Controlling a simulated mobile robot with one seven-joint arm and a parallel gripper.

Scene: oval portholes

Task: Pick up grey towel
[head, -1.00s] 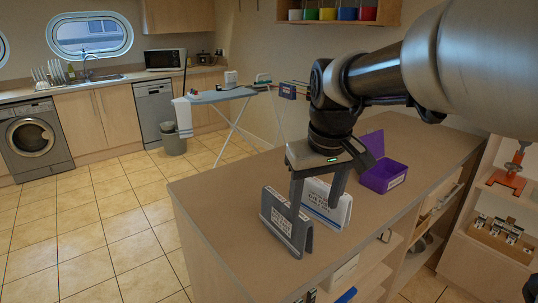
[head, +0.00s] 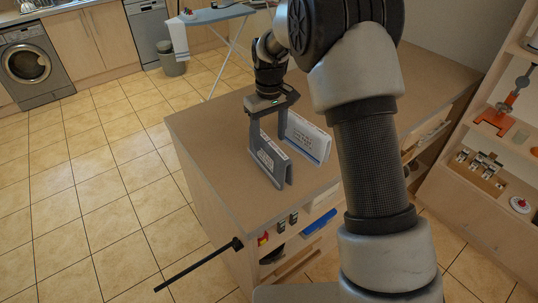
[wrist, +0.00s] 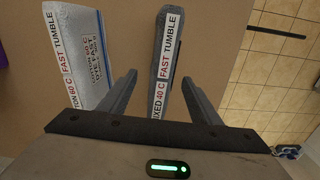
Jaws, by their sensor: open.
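The grey towel (head: 270,162) looks like a folded, upright tent-shaped piece with a printed label. It stands on the brown counter top (head: 215,130) near its front end. In the wrist view the grey towel (wrist: 166,52) shows its label "MIXED 40 C FAST TUMBLE" and lies between my fingers. My gripper (head: 268,140) points down at it with its jaws open; it also shows in the wrist view (wrist: 158,80). Gaps show on both sides of the towel there. I cannot tell how far down the fingers reach along it.
A white labelled folded piece (head: 307,140) stands close to the right of the grey towel; it also shows in the wrist view (wrist: 82,55). A black rod (head: 200,265) sticks out from the counter's end. An ironing board (head: 215,15) stands behind. Tiled floor is free on the left.

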